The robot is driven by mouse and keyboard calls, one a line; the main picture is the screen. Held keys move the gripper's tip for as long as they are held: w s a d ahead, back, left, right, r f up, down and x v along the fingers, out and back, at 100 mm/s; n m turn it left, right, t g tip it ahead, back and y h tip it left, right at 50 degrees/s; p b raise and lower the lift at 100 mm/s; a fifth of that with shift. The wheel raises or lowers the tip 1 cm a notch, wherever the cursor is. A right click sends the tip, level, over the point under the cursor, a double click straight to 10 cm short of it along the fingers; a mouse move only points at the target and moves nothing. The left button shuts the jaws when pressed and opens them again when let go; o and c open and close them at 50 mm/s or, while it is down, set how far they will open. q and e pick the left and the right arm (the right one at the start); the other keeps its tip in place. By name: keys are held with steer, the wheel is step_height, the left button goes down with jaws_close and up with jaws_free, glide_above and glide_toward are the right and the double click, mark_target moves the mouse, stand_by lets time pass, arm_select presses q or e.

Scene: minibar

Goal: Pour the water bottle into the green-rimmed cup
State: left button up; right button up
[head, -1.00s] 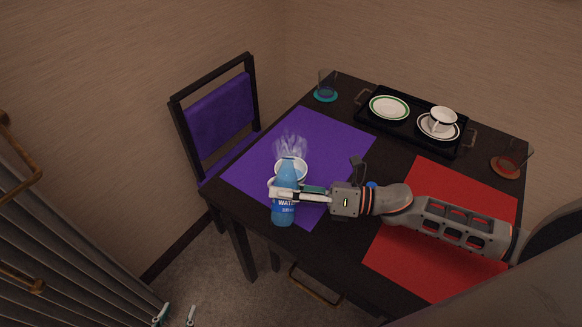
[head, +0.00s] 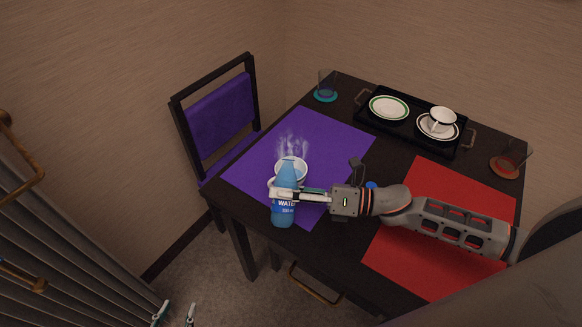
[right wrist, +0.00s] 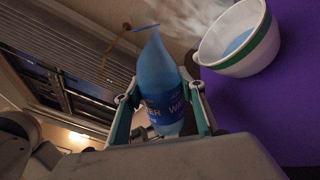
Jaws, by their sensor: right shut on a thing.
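The blue water bottle (head: 284,213) is held near the table's front-left edge, close to upright in the head view. My right gripper (head: 285,194) is shut on its middle. In the right wrist view, the bottle (right wrist: 164,90) stands between the fingers (right wrist: 160,112), its narrow top near the cup. The white cup (head: 301,171) stands on the purple mat just behind the bottle, which partly hides it. The right wrist view shows the cup's green band (right wrist: 262,48) and blue liquid inside. Pale wisps rise above it. My left gripper (head: 175,315) is open and empty at the bottom left.
A black tray (head: 366,120) at the back holds a green-rimmed plate (head: 389,107) and a white cup on a saucer. Glasses stand at the back left (head: 326,82) and right (head: 512,158). The purple mat (head: 335,140) is mostly bare; my right arm crosses the red mat (head: 440,180).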

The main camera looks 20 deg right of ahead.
steer(key=shift+s+a+f+m+p, duration=0.2)
steer(key=shift+s+f+m+p, duration=0.1)
steer(key=shift+m+p, duration=0.3)
stand_by(1.4)
steer(key=shift+s+a+f+m+p, duration=0.1)
steer(key=shift+s+f+m+p, duration=0.2)
steer(key=shift+m, duration=0.6)
stand_by(1.3)
steer(key=shift+f+m+p, duration=0.3)
steer(key=shift+m+p, duration=0.15)
steer(key=shift+m, duration=0.35)
stand_by(1.2)
steer(key=shift+w+r+m+g+p, duration=0.2)
steer(key=shift+r+m+g+p, duration=0.15)
steer(key=shift+m+p, duration=0.2)
stand_by(1.2)
